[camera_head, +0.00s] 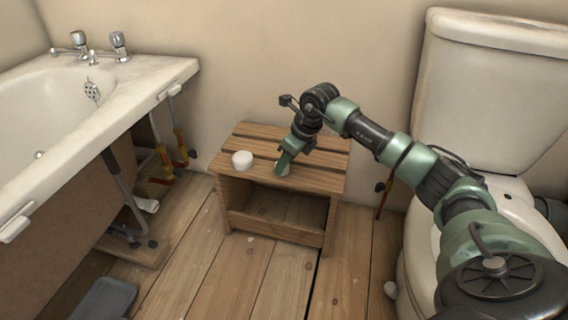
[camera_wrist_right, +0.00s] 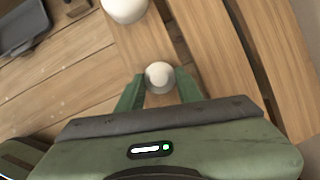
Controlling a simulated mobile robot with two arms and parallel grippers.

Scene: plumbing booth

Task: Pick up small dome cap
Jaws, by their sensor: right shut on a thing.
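The small dome cap (camera_wrist_right: 160,76) is a small white rounded piece. In the right wrist view it sits between the two green fingertips of my right gripper (camera_wrist_right: 161,90), which is shut on it. In the head view my right gripper (camera_head: 282,168) reaches down to the top of the wooden stool, and only a sliver of the cap (camera_head: 286,171) shows beside the fingers. Whether the cap still touches the stool top is hard to tell. My left gripper is not in view.
A larger white dome cap (camera_head: 242,160) stands on the slatted wooden stool (camera_head: 318,180), left of my gripper; it also shows in the right wrist view (camera_wrist_right: 124,8). The bathtub (camera_head: 120,88) is at left, the toilet (camera_head: 480,110) at right. A dark tray (camera_head: 104,299) lies on the floor.

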